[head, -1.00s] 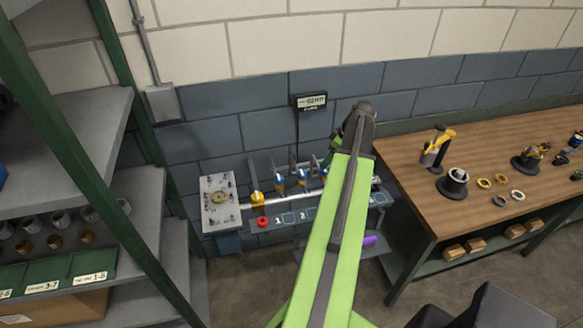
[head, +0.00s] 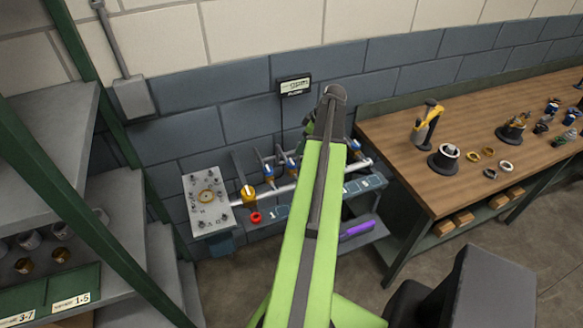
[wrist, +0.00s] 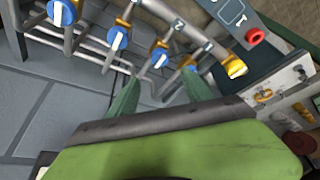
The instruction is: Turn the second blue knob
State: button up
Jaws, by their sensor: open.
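Blue knobs with white pointers stand in a row on yellow-fitted pipes. In the wrist view, one blue knob (wrist: 160,57) lies between and beyond my fingertips; another (wrist: 188,62) is partly behind the right finger. Two more, one at the middle left (wrist: 117,38) and one at the upper left (wrist: 62,12), lie further left. I cannot tell for sure which is the second. In the head view, a blue knob (head: 267,168) shows left of my arm, which hides part of the row. My gripper (wrist: 160,77) is open and empty, apparently not touching a knob.
A yellow knob (head: 248,193) and a red ring (head: 255,217) are at the row's left end, beside a metal plate (head: 208,200). A small display (head: 294,86) hangs above. A shelf rack is left; a wooden workbench (head: 450,170) with parts is right.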

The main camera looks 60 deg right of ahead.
aim_at(292, 161)
jog(key=b+x, duration=0.9)
jog(key=x, duration=0.2)
jog(key=shift+f, duration=0.3)
jog(key=shift+w+f+b, duration=0.15)
jog(key=shift+f+b, duration=0.05)
jog(key=shift+b, duration=0.1)
jog(key=shift+r, duration=0.1)
grip_shut()
